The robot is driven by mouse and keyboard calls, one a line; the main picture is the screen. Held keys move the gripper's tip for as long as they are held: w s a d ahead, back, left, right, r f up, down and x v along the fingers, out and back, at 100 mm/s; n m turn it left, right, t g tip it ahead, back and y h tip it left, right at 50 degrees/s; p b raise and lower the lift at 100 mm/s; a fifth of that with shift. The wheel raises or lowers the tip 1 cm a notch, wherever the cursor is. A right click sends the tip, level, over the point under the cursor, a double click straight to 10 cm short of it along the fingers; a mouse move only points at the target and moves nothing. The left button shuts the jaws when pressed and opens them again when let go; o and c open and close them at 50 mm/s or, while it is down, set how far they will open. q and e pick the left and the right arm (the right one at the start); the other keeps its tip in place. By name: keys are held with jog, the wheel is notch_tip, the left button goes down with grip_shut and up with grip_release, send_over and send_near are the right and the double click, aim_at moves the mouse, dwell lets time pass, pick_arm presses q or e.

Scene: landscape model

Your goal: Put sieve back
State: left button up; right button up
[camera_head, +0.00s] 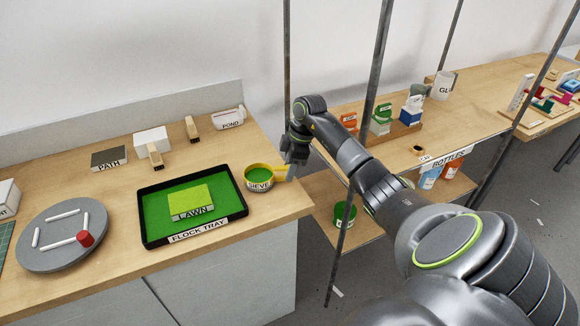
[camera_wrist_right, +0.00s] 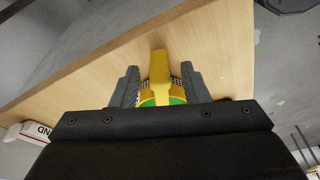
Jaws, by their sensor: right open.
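The sieve (camera_head: 258,178) is a small round cup with green inside and a yellow handle (camera_head: 268,166), standing on the wooden bench right of the flock tray (camera_head: 217,230). My right gripper (camera_head: 291,170) is at the handle's end. In the right wrist view the yellow handle of the sieve (camera_wrist_right: 160,68) lies between the two open fingers of my right gripper (camera_wrist_right: 160,80), with gaps on both sides. The black flock tray holds green flock and a LAWN block (camera_head: 190,202). My left gripper is not in view.
A grey round turntable (camera_head: 64,250) with white strips and a red piece stands left of the tray. PATH (camera_head: 109,158) and POND (camera_head: 230,118) items lie behind. Metal posts and a shelf (camera_head: 470,128) stand to the right; a green container (camera_head: 345,214) sits lower.

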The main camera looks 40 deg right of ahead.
jog(key=b+v, duration=0.2)
jog(key=v, duration=1)
jog(key=shift+r+b, duration=0.2)
jog(key=shift+b, duration=0.1)
jog(key=shift+w, duration=0.1)
